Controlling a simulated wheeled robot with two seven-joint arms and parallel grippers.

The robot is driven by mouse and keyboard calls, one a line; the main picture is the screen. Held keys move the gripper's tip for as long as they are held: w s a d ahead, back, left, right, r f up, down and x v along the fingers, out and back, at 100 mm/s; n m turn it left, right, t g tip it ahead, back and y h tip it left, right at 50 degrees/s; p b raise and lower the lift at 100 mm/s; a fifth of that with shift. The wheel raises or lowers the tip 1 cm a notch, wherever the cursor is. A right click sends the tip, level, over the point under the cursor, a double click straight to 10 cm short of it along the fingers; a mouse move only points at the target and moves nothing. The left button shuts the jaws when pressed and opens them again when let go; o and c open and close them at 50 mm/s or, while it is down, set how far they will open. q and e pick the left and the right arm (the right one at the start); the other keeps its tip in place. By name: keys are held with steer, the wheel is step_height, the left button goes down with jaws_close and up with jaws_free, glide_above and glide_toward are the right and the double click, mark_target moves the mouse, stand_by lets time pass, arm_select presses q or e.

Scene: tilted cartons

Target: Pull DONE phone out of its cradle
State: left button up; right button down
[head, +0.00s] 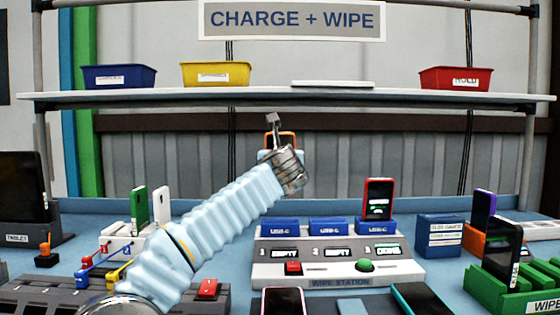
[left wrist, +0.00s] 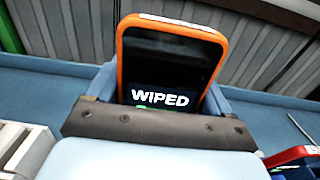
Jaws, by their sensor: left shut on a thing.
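My left gripper (head: 276,148) is raised over the middle of the bench, behind the wipe station (head: 340,270). It is shut on an orange-rimmed phone (head: 291,138). In the left wrist view the phone (left wrist: 170,62) is upright between the fingers, and its screen reads WIPED. The station has several blue USB-C cradles. A red phone (head: 379,198) stands upright in the right cradle (head: 377,228), and the label below seems to read DONE. The left cradle (head: 279,229) and middle cradle (head: 327,228) hold no phone. My right gripper is out of view.
A shelf (head: 150,98) crosses above with blue (head: 118,77), yellow (head: 215,74) and red (head: 455,79) bins. Green and white phones stand at left. A green rack (head: 480,290) and a blue box (head: 438,236) are at right. More phones lie in front.

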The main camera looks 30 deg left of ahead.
arm_select(q)
steer(key=shift+r, duration=0.45)
